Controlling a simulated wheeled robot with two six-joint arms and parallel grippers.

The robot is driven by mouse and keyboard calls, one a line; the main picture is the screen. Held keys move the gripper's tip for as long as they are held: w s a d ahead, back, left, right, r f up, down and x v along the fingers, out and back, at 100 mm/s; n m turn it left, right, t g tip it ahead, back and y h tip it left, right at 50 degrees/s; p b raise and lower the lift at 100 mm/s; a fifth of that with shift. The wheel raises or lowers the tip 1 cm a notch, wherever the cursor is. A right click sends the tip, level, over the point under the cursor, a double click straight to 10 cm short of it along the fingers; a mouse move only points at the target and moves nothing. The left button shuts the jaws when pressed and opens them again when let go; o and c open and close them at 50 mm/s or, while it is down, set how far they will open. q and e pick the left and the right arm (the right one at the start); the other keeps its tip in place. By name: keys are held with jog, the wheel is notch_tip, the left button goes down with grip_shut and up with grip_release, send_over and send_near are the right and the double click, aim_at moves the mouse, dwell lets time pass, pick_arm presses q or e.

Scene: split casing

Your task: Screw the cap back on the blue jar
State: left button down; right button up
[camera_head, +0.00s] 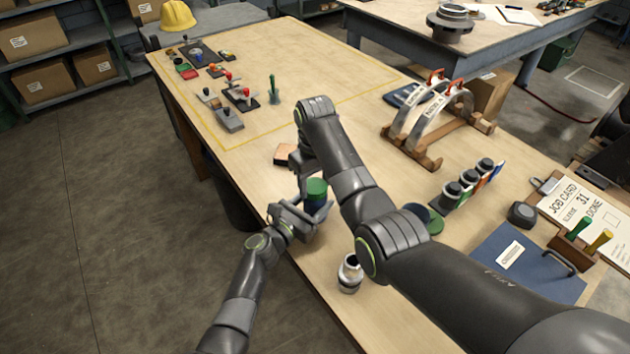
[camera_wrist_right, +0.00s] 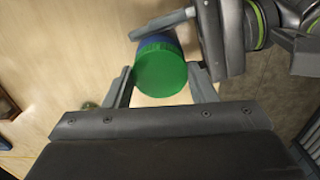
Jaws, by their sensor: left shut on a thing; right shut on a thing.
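The blue jar (camera_head: 314,204) stands near the front left edge of the table, mostly hidden by my grippers. The green cap (camera_head: 317,187) sits on top of it. The cap also shows from above in the right wrist view (camera_wrist_right: 161,73), with a strip of blue jar (camera_wrist_right: 157,41) behind it. My left gripper (camera_head: 308,212) is shut on the jar from the side, low down. My right gripper (camera_wrist_right: 161,85) reaches down from above, its two fingers on either side of the cap, shut on it. Whether the cap sits level on the thread cannot be told.
A small silver jar with a dark top (camera_head: 350,272) stands by the front edge. A wooden block (camera_head: 284,154) lies behind the grippers. A rack of dark-topped containers (camera_head: 468,182), a wooden stand with metal arches (camera_head: 430,120) and a blue folder (camera_head: 520,265) are to the right.

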jog(key=o, duration=1.2)
notch_tip(320, 180, up, 8)
jog(key=shift+f, duration=0.25)
pick_arm(q)
jog(key=shift+c, duration=2.2)
grip_release()
jog(key=b+v, duration=0.1)
jog(key=v, duration=1.6)
jog(key=shift+s, duration=0.2)
pick_arm(e)
jog(key=shift+f, duration=0.7)
pick_arm(q)
jog(key=shift+a, duration=0.15)
